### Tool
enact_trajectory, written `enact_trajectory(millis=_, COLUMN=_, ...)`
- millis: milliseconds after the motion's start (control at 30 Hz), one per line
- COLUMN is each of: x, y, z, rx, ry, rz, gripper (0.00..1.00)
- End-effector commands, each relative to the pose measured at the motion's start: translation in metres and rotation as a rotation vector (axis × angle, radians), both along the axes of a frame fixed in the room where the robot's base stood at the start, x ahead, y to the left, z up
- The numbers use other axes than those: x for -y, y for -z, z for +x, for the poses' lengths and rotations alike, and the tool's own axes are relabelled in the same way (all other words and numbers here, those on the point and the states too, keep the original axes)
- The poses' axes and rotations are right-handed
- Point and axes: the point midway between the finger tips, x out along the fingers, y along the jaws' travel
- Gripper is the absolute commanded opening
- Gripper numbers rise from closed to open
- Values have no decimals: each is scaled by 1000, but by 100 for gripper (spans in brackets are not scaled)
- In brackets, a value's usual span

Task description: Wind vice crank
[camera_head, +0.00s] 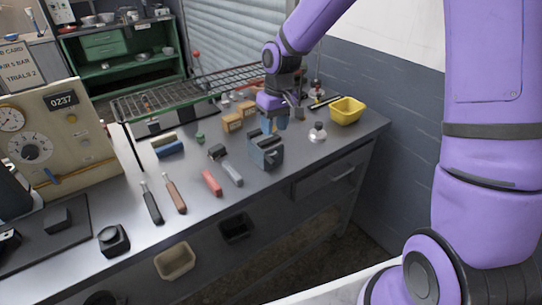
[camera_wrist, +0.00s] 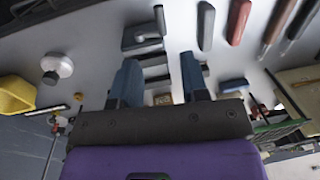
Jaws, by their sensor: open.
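A blue-grey vice (camera_head: 265,152) stands on the grey workbench (camera_head: 120,232), toward its right end. In the wrist view, dark parts of the vice (camera_wrist: 142,38) show just beyond and between my fingertips. I cannot clearly make out its crank in either view. My gripper (camera_head: 273,124) points down right behind the vice, close to its top. In the wrist view my gripper (camera_wrist: 158,78) has its two blue fingers spread apart with nothing held between them. Whether a finger touches the vice I cannot tell.
A silver round-based knob (camera_head: 317,133) and a yellow bin (camera_head: 347,110) stand right of the vice. Wooden blocks (camera_head: 233,121) and a wire rack (camera_head: 190,92) are behind.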

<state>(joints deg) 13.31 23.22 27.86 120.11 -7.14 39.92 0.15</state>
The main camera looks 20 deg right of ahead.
Motion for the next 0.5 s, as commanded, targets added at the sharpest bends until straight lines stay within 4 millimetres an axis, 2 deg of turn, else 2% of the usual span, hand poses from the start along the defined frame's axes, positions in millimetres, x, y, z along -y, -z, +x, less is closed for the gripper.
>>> enact_trajectory(millis=167, x=-2, y=19, z=-1, rx=-3, ry=-1, rz=1, gripper=41)
enact_trajectory(millis=500, x=-8, y=77, z=-3, rx=-2, ry=-1, rz=0, gripper=41)
